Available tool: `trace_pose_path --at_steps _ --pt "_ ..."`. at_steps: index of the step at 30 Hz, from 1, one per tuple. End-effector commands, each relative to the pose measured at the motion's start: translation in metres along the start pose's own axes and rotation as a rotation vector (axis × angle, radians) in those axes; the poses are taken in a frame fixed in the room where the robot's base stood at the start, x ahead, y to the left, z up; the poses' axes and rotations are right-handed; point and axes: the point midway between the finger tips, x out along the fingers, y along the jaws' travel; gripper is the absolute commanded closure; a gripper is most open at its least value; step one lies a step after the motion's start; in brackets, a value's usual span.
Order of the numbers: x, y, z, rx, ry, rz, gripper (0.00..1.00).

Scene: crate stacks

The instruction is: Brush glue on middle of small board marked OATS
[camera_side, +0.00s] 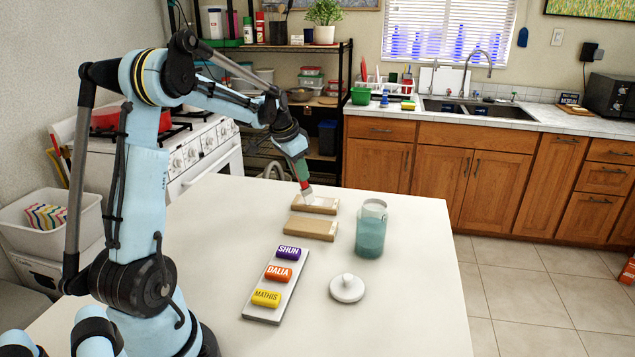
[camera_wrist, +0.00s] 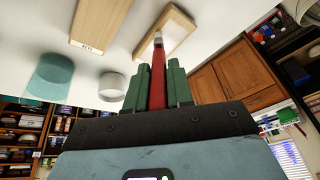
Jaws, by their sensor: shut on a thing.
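My gripper (camera_side: 298,170) is shut on a brush with a red handle (camera_wrist: 158,80) and a pale tip. In the side view the brush tip (camera_side: 307,195) is at the far wooden board (camera_side: 322,208); I cannot tell whether it touches. In the wrist view this other board (camera_wrist: 100,15) bears a small label, too small to read surely. A jar of teal glue (camera_side: 370,238) stands open to the right of the boards.
The white round lid (camera_side: 347,289) lies on the table in front of the jar. A grey tray (camera_side: 262,315) holds blocks marked SHUN (camera_side: 289,253), DALIA (camera_side: 278,273) and MATHIS (camera_side: 266,298). The white table (camera_side: 410,300) is clear on its right side.

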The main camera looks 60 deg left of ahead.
Motion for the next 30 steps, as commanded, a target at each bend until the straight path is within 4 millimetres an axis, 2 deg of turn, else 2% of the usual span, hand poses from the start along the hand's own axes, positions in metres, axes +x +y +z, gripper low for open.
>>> trace_pose_path --at_steps 5,18,20,21,22,30 --pt "-0.002 -0.012 0.010 -0.001 -0.002 0.000 1.00" --pt "0.009 -0.039 -0.019 0.000 0.000 0.000 1.00" --pt "0.004 -0.038 -0.020 0.000 0.000 0.000 1.00" --pt "-0.008 -0.039 -0.024 0.000 0.000 0.000 1.00" --pt "-0.012 -0.039 -0.025 0.000 0.000 0.000 1.00" --pt "-0.033 -0.041 -0.033 0.000 0.000 0.000 1.00"
